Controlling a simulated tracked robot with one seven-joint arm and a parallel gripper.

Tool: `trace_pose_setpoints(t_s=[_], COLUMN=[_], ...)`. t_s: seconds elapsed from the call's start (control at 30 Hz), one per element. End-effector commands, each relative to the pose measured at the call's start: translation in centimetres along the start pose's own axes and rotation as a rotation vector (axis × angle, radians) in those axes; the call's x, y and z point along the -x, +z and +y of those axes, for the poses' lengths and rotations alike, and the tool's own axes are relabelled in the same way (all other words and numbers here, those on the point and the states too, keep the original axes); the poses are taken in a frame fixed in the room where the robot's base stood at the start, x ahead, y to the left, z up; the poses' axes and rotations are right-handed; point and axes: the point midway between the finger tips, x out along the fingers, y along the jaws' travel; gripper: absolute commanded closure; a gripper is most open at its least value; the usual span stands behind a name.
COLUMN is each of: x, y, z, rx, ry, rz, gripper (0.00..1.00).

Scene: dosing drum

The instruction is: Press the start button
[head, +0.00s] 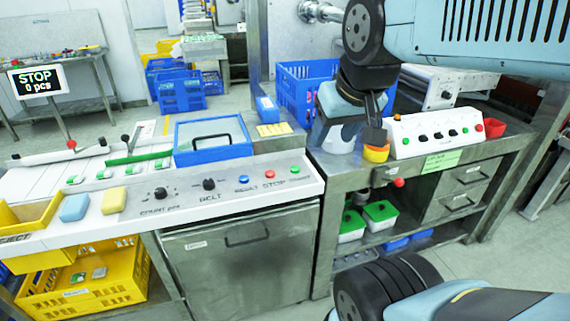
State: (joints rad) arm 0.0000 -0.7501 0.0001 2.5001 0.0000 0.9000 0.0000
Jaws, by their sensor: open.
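A sloped white control panel (230,193) runs along the front of the left bench. A green button (295,169) sits at its right end, beside a red button (270,174) marked STOP and a blue button (243,180) that appears marked RESET. I cannot read a label by the green button. Two black knobs, BELT (209,184) and COUNT (160,193), are further left. My gripper (373,134) is open above the right bench, up and to the right of the green button and apart from it. The gap between its fingers is hard to see.
An orange cup (376,154) is right below my gripper. A white box with knobs (436,130) stands right of it. A blue-framed lid (212,139) with a black handle lies behind the panel. A display (37,80) reads STOP, 0 pcs. A red knob (398,183) projects from the right bench.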

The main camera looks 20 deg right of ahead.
Motion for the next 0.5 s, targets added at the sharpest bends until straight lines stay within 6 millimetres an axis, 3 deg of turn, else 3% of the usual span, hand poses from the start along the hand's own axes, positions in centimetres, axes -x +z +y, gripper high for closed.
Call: trace_pose_setpoints(t_s=[0.07, 0.5], x=[0.00, 0.00], y=[0.00, 0.00], z=[0.00, 0.00], rx=[0.000, 0.000], ry=[0.000, 0.000], rz=[0.000, 0.000], gripper=[0.56, 0.98])
